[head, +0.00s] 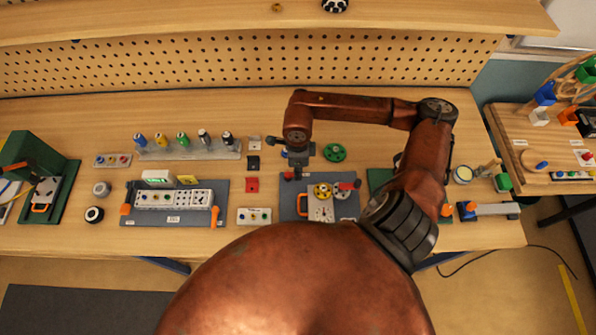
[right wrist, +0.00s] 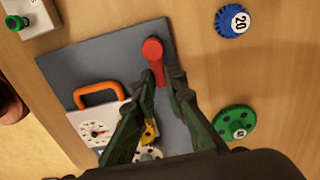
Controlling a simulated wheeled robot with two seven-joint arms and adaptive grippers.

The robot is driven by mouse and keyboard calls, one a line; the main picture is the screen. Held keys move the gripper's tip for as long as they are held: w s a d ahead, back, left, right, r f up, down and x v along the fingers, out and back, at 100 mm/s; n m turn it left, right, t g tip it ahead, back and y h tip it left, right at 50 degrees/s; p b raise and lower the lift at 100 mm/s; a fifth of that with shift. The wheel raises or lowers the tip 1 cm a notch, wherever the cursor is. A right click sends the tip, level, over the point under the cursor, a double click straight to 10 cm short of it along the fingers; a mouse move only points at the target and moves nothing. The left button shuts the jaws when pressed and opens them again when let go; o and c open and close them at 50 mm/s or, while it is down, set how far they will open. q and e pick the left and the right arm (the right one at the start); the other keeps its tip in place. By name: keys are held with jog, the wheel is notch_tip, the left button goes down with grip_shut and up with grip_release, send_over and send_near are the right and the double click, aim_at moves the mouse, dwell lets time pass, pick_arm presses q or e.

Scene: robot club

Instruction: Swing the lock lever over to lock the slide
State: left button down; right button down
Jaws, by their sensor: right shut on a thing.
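A red lever with a round knob (right wrist: 153,49) stands on a grey board (right wrist: 75,65). In the head view its red end (head: 288,176) shows at the board's (head: 287,212) upper left. My right gripper (head: 297,170) comes down over it. In the right wrist view the gripper's green fingers (right wrist: 160,88) are shut on the lever's shaft, with the knob beyond the tips. An orange handle (right wrist: 97,94) and a white dial block (right wrist: 92,128) sit on the same board. The yellow gear (right wrist: 149,132) is partly hidden behind the fingers. My left gripper is not in view.
A green gear (head: 334,152) lies behind the board. A blue gear (right wrist: 232,20) lies near it. A small button box (head: 254,216) stands left of the board. Another red piece (head: 350,185) sits at the board's right. My right arm covers the bench to the right.

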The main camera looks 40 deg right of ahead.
jog(key=c, duration=2)
grip_release()
jog(key=shift+w, duration=0.1)
jog(key=shift+o, duration=0.2)
jog(key=shift+r, duration=0.15)
notch_tip(320, 180, up, 12)
